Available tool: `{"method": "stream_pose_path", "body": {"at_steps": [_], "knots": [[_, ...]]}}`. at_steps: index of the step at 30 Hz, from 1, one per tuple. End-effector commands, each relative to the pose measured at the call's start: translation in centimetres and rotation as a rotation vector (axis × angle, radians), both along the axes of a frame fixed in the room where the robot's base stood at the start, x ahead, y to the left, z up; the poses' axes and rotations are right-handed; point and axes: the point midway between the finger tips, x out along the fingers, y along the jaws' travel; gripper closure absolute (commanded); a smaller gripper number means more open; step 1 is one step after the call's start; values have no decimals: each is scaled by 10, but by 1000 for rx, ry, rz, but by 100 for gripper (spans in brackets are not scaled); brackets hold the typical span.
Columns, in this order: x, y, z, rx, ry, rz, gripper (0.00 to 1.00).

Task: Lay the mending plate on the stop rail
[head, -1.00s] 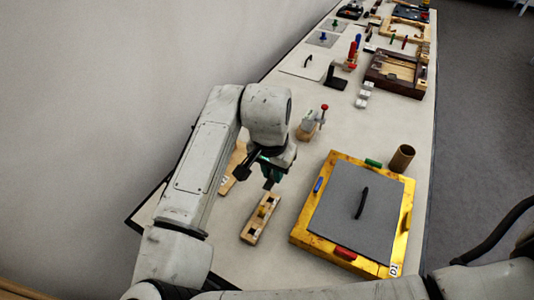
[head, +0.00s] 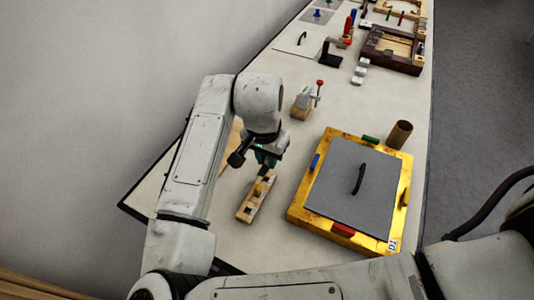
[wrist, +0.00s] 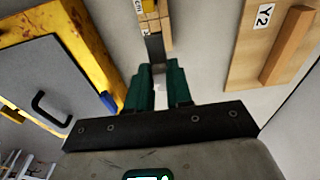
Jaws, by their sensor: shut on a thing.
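My gripper (head: 265,158) is shut on a dark grey strip (wrist: 155,47), which looks like the mending plate. The strip sticks out beyond the green fingertips in the wrist view; in the head view it is small and partly hidden by the gripper. Its far end overlaps a small wooden block (head: 257,198) in the picture; I cannot tell whether they touch. A wooden board (wrist: 248,58) labelled Y2 carries a raised wooden bar (wrist: 289,45), which looks like the stop rail. It lies to the right of the fingers in the wrist view. My arm hides most of this board in the head view.
A yellow-framed case (head: 318,232) with a grey handled lid (head: 345,205) stands right of the block. A brown cylinder (head: 399,134) is behind it. A small clamp with a red knob (head: 320,83) stands beyond my gripper. Bare table lies between the clamp and the case.

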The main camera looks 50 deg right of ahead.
Motion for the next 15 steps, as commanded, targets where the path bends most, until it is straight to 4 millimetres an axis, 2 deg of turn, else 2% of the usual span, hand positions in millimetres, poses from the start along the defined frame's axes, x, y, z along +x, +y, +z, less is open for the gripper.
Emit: {"method": "stream_pose_path", "body": {"at_steps": [3, 15], "knots": [[0, 0, -14, 0, 1, 1, 100], [0, 0, -46, -1, 1, 1, 100]]}}
